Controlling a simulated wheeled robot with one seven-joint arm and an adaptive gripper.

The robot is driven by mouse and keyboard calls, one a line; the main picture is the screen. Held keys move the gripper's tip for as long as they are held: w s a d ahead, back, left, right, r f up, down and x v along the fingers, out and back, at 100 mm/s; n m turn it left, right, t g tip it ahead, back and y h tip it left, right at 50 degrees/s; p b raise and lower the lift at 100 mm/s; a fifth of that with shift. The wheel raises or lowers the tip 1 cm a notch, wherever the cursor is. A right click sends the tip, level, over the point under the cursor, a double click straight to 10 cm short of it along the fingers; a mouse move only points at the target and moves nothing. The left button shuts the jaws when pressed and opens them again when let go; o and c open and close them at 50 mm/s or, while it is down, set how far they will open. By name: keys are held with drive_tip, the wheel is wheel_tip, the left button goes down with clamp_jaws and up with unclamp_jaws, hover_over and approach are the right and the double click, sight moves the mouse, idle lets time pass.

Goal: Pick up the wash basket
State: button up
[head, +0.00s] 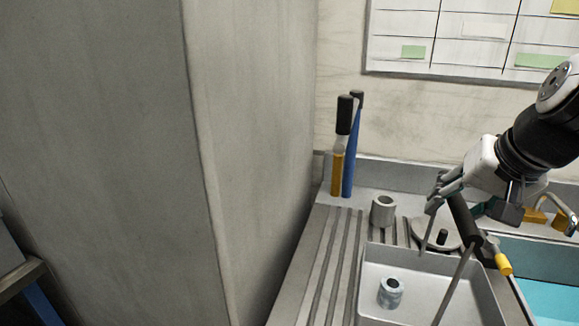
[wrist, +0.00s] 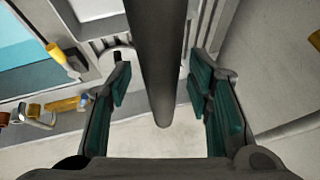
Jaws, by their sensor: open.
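The wash basket (head: 372,285) is a light grey metal tub at the lower right of the head view, cut off by the frame's bottom edge. Thin rods rise from it to a dark bar-like handle (head: 465,220). A metal ring-shaped part (head: 391,293) is inside it. My gripper (head: 452,196) is at the upper end of the handle. In the wrist view, my gripper (wrist: 160,78) is open, with teal pads on both sides of the dark handle (wrist: 160,60). Gaps show between the handle and both pads. Part of the handle is hidden by the fingers in the head view.
A metal cup (head: 383,210) and a round lid (head: 433,233) stand behind. Brushes (head: 348,145) stand at the wall. A large grey column (head: 255,130) is left.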

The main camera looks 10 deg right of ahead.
clamp_jaws()
idle(0.5)
